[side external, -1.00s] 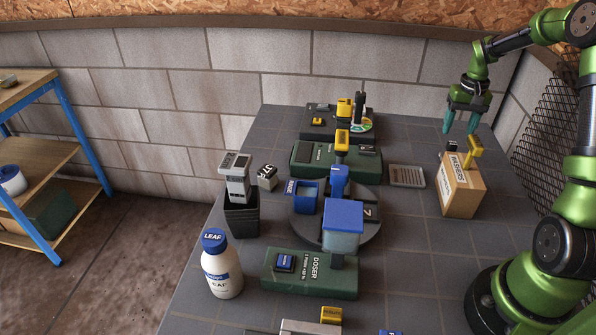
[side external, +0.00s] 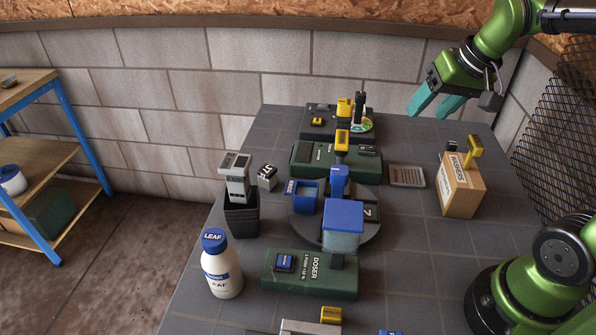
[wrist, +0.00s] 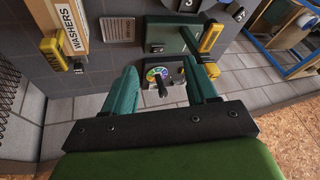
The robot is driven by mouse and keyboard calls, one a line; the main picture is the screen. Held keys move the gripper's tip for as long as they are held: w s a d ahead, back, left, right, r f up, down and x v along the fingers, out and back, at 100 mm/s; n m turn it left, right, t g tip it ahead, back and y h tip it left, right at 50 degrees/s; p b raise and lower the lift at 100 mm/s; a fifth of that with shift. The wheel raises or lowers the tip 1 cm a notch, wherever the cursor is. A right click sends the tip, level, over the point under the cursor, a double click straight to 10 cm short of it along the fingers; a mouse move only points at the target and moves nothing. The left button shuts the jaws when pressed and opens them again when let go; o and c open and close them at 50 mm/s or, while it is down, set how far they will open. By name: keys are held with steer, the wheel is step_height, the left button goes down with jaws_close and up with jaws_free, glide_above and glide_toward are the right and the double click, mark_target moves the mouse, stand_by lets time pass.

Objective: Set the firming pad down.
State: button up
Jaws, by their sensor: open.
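My gripper (side external: 429,114) is open and empty, raised above the far right of the table, with its teal fingers pointing down and left. In the wrist view my gripper (wrist: 160,70) has its fingers apart. A yellow-handled piece (side external: 475,148) stands at the top of the washers box (side external: 462,188), apart from my fingers; it also shows in the wrist view (wrist: 53,47). I cannot tell for certain which thing is the firming pad. A coloured dial with an upright black handle (side external: 360,108) is on the rear station; the dial shows between my fingers in the wrist view (wrist: 156,72).
A green station (side external: 310,160) and a round turntable (side external: 372,225) with blue parts fill the middle. The doser (side external: 310,275) and leaf bottle (side external: 221,265) are at the front. A grey slatted plate (side external: 407,176) lies left of the box.

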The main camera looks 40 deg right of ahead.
steer(key=s+a+f+n+t+y, duration=0.1)
steer(key=s+a+t+y, duration=0.1)
steer(key=s+a, duration=0.4)
steer(key=shift+s+a, duration=0.3)
steer(key=shift+a, duration=0.4)
stand_by(0.5)
